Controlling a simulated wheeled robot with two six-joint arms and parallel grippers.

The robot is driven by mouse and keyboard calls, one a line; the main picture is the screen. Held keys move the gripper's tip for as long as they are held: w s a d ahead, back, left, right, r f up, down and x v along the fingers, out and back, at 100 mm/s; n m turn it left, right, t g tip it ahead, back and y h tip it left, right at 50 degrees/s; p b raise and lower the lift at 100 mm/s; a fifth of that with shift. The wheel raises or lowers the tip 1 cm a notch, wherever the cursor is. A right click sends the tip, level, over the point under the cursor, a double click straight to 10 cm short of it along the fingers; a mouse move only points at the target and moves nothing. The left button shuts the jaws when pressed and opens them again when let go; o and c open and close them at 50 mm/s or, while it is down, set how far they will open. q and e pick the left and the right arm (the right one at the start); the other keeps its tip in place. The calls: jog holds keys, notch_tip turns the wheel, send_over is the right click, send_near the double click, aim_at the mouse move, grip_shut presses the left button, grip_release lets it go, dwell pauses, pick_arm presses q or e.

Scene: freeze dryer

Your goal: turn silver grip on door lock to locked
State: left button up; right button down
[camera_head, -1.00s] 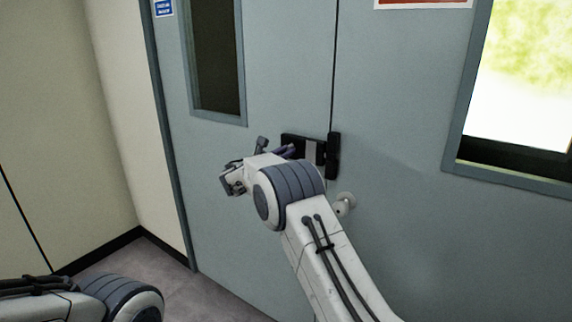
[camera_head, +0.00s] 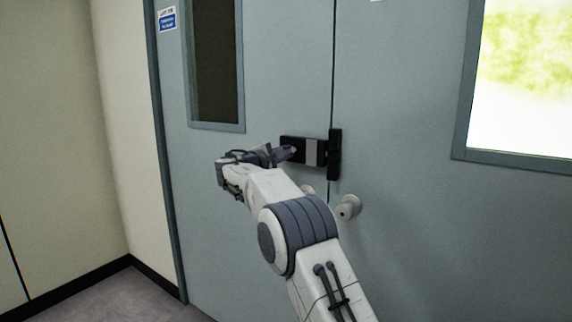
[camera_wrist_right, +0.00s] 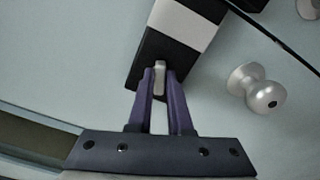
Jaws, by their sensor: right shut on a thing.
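The door lock (camera_head: 311,152) is a black box with a silver band, mounted on the left door leaf beside the seam. In the right wrist view the lock (camera_wrist_right: 150,50) runs from the top toward the fingers. The small silver grip (camera_wrist_right: 159,78) stands at its near end. My right gripper (camera_head: 290,153) reaches the lock from the left. In the right wrist view its two purple fingers (camera_wrist_right: 160,82) are shut on the silver grip, one on each side. In the head view the grip is hidden by the fingers. My left gripper is not in view.
A black catch (camera_head: 334,155) sits at the seam. A wall (camera_head: 110,120) stands to the left.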

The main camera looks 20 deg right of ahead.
jog(key=shift+a+f+m+b, duration=0.1)
jog(key=shift+m+b, duration=0.7)
jog(key=shift+m, duration=0.3)
jog(key=c, duration=0.8)
grip_release()
jog(key=shift+w, duration=0.1)
jog(key=shift+c, duration=0.2)
jog(key=b+v, duration=0.1)
jog(key=v, duration=0.9)
jog(key=shift+a, duration=0.15)
